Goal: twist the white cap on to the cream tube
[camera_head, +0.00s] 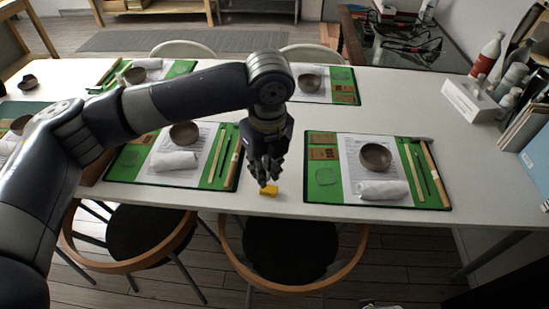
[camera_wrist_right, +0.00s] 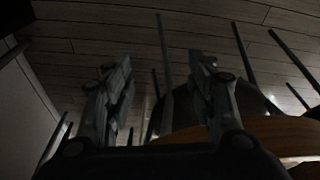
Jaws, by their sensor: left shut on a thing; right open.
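My left gripper (camera_head: 265,181) points down at the front edge of the white table, between two green mats. It is shut on a small yellow thing (camera_head: 269,190), which sits low at its fingertips, at or just above the table top. I cannot tell whether this yellow thing is part of the cream tube or its cap. I cannot make out a white cap for certain in either view. My right gripper (camera_wrist_right: 160,66) shows in the right wrist view with its two fingers wide apart and nothing between them. It is outside the head view.
The white table (camera_head: 285,160) is bare around the left gripper. The right mat (camera_head: 323,194) holds a bowl (camera_head: 375,156), a rolled white cloth (camera_head: 383,190) and tools. Chairs stand at the front edge. In the right wrist view, a wooden chair rim (camera_wrist_right: 245,130) is close.

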